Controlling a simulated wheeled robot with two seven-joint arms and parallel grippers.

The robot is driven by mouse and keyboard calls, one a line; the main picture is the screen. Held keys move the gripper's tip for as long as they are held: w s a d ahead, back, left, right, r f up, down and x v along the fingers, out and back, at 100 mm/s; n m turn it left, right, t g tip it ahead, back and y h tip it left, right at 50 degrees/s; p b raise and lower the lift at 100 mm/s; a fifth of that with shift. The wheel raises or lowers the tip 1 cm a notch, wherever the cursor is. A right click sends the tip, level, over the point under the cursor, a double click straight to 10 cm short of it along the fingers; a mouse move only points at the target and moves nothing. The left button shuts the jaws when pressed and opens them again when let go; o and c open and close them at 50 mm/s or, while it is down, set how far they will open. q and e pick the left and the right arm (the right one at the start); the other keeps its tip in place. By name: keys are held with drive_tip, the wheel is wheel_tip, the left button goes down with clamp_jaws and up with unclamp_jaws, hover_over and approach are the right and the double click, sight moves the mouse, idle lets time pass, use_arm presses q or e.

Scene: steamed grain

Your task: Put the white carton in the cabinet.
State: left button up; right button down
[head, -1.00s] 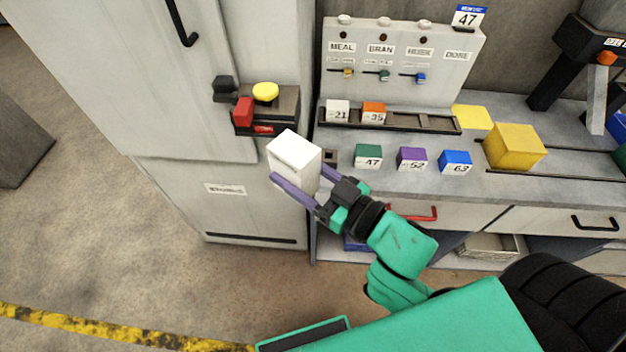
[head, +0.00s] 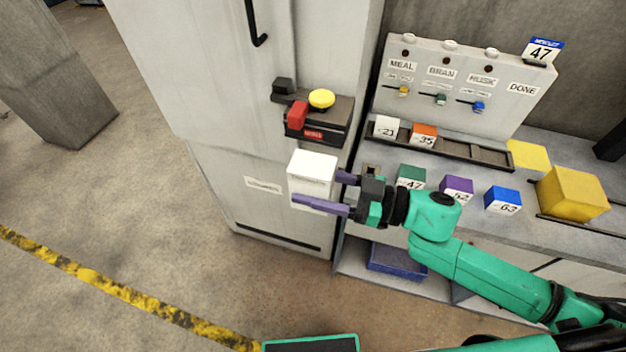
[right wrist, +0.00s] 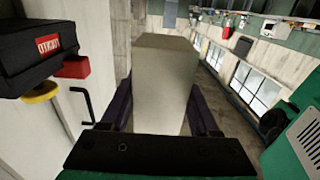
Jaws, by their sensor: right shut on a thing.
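The white carton (head: 313,172) is held between the purple fingers of my right gripper (head: 325,192), in front of the white cabinet's lower part. In the right wrist view the carton (right wrist: 163,85) stands between the two fingers (right wrist: 163,112). The tall white cabinet (head: 190,80) stands to the left of the bench; its doors look closed. It has a dark handle (head: 257,25) high up and a label low down. My left gripper does not show.
A black box with a red block and yellow button (head: 321,98) juts from the cabinet above the carton. The bench (head: 430,205) at right holds green, purple and blue cubes, a rack with two cubes and a large yellow block (head: 573,194). Open floor lies left.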

drive_tip(key=n+g, duration=0.1)
drive_tip(key=d+n+g, duration=0.1)
drive_tip(key=g, duration=0.1)
drive_tip(key=d+n+g+y, duration=0.1)
drive_tip(key=g, duration=0.1)
drive_tip(key=shift+s, duration=0.2)
drive_tip(key=shift+a, duration=0.1)
